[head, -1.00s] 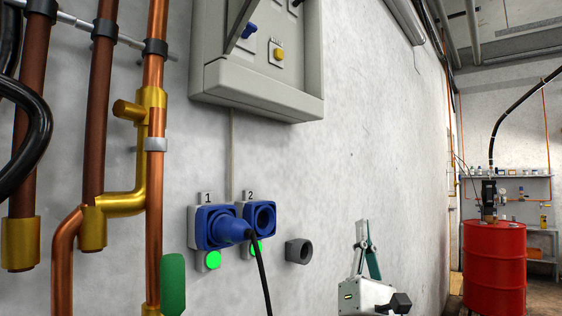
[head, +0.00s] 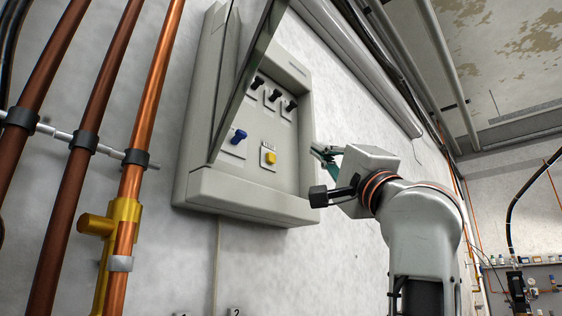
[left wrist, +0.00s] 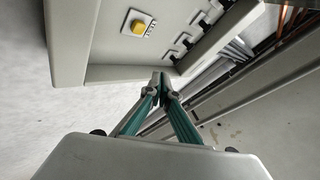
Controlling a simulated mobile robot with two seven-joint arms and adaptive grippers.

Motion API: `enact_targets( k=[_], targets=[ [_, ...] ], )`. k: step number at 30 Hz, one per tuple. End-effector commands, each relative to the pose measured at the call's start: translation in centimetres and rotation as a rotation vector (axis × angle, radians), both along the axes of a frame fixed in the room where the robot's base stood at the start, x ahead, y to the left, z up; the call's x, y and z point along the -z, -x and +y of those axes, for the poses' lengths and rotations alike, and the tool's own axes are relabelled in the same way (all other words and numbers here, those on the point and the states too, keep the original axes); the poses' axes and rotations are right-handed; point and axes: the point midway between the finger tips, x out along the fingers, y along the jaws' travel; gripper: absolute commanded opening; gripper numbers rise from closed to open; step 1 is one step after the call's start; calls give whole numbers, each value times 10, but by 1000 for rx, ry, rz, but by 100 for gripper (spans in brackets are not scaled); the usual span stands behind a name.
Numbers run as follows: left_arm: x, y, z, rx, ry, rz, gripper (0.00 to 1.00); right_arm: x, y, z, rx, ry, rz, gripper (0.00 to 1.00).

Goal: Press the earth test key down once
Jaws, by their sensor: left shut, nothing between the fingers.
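The earth test key is a yellow button (head: 270,158) on a small white labelled plate, inside a grey wall-mounted box (head: 250,206) whose lid stands open. The key also shows at the top of the left wrist view (left wrist: 138,28). My left gripper (head: 318,150), with teal fingers, is at the box's right side wall in the head view, to the right of the key and apart from it. In the left wrist view its fingertips (left wrist: 160,77) meet, with nothing between them, near the box's edge. My right gripper is not in view.
A blue switch (head: 238,136) sits left of the key, and several black switches (head: 274,95) sit above it. The open lid (head: 245,80) stands out on the left. Copper pipes (head: 138,140) run along the wall at left.

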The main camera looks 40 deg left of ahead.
Motion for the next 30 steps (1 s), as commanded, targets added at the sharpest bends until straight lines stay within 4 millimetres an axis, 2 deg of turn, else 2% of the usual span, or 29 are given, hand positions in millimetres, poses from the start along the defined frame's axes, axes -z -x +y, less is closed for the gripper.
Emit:
enact_targets(
  k=[1, 5, 17, 23, 30],
  targets=[
    [-7, 5, -2, 26, 14, -22, 0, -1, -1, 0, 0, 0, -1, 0],
    [-14, 10, -4, 66, 36, -46, 0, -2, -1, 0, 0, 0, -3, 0],
    [-14, 10, -2, 69, 38, -49, 0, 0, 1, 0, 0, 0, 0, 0],
    [-13, 9, 13, 67, 37, -48, 0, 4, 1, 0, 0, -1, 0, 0],
    [-13, 7, 45, 65, 38, -49, 0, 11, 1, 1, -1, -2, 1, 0]
  ],
)
